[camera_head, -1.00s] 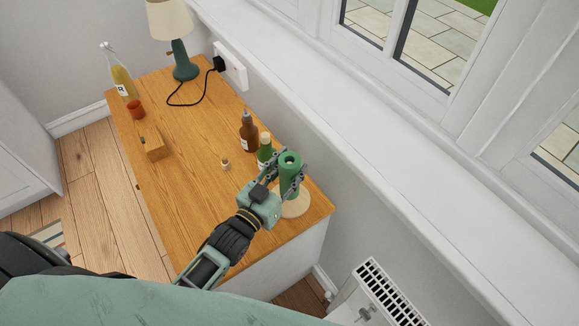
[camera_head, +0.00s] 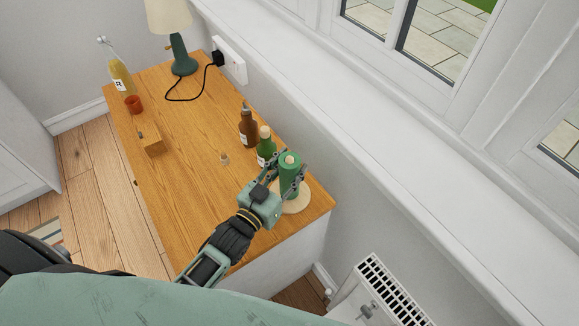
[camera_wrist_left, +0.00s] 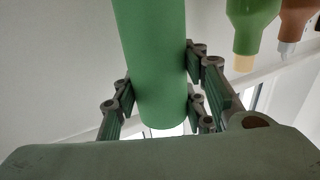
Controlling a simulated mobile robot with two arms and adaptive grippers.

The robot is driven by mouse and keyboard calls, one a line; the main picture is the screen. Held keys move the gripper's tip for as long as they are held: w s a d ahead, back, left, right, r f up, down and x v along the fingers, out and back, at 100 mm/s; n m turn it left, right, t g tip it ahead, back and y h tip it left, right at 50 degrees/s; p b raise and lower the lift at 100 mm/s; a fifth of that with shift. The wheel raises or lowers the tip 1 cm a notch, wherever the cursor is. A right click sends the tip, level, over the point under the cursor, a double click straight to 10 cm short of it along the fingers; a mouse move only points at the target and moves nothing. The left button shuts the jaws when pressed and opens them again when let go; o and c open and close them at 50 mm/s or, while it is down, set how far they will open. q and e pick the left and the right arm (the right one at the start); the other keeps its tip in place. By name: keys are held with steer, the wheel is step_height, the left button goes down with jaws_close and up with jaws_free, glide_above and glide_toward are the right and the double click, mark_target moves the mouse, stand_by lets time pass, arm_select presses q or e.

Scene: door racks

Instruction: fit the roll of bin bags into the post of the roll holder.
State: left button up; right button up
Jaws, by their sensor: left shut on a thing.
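The green roll of bin bags (camera_head: 290,180) stands upright over the round pale wooden base of the roll holder (camera_head: 301,202). The pale tip of the holder's post (camera_head: 289,158) shows in the roll's top opening, so the roll is around the post. My left gripper (camera_head: 289,169) is shut on the roll from the near left side. In the left wrist view the roll (camera_wrist_left: 152,60) is between the finger pads. Whether its lower end touches the base is hard to tell. My right gripper is not in view.
A green bottle (camera_head: 265,148) and a brown bottle (camera_head: 247,128) stand close behind the roll. A small cork-like piece (camera_head: 224,158), wooden box (camera_head: 150,141), red cup (camera_head: 134,104), yellow bottle (camera_head: 119,80) and lamp (camera_head: 181,58) are on the cabinet top (camera_head: 190,190). The window wall is at right.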

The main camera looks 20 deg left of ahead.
arm_select(q)
steer(key=shift+f, duration=0.35)
steer(key=o, duration=1.3)
steer(key=v, duration=1.2)
